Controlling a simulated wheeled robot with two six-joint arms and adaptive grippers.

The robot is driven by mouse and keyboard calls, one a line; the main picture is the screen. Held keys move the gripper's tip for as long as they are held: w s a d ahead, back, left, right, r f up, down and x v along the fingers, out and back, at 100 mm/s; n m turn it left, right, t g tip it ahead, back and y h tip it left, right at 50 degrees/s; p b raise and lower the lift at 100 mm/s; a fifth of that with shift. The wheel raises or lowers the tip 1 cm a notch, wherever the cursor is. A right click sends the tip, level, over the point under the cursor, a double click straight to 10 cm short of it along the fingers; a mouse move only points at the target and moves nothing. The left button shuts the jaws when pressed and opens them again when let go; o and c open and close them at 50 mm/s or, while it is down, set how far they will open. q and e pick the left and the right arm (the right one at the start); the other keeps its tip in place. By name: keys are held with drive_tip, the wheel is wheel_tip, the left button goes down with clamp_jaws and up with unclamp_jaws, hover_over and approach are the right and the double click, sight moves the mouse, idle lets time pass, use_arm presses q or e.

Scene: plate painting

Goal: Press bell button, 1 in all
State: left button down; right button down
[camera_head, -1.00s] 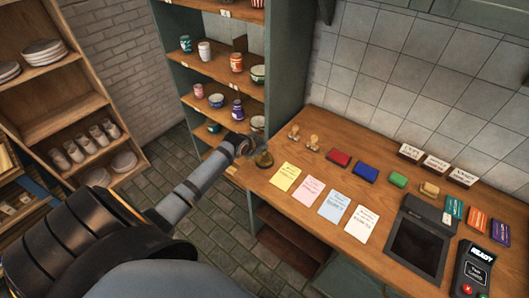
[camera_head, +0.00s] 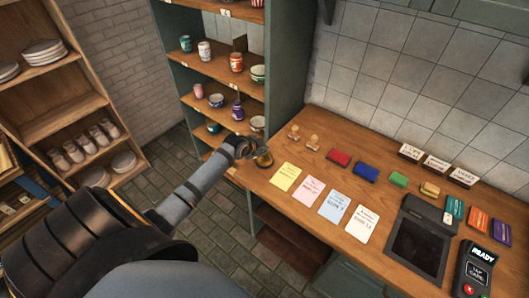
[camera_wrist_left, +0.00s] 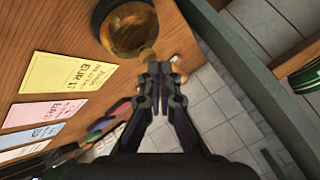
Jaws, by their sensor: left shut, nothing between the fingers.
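A brass-coloured bell (camera_head: 264,160) sits on the wooden counter at its left end, near the shelf unit. In the left wrist view the bell (camera_wrist_left: 126,28) is large at the top, partly cut off by the frame edge. My left gripper (camera_head: 257,151) is shut and empty, with its fingertips just beside or above the bell. In the left wrist view the shut fingertips (camera_wrist_left: 158,68) point just below and right of the bell. My right gripper is not in view.
A shelf of pots (camera_head: 215,68) stands behind.

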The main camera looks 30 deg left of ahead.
use_arm(q)
drive_tip(key=shift+f, duration=0.45)
drive_tip(key=shift+r, duration=0.15)
idle(0.4)
drive_tip(key=shift+r+p, duration=0.65)
drive_tip(key=shift+r, duration=0.1)
drive_tip(key=shift+r, duration=0.1)
wheel_tip(320, 180, up, 2)
drive_tip(key=shift+r+p, duration=0.25)
drive_tip(key=shift+p, duration=1)
drive_tip(key=shift+r+p, duration=0.4)
drive_tip(key=shift+r, duration=0.8)
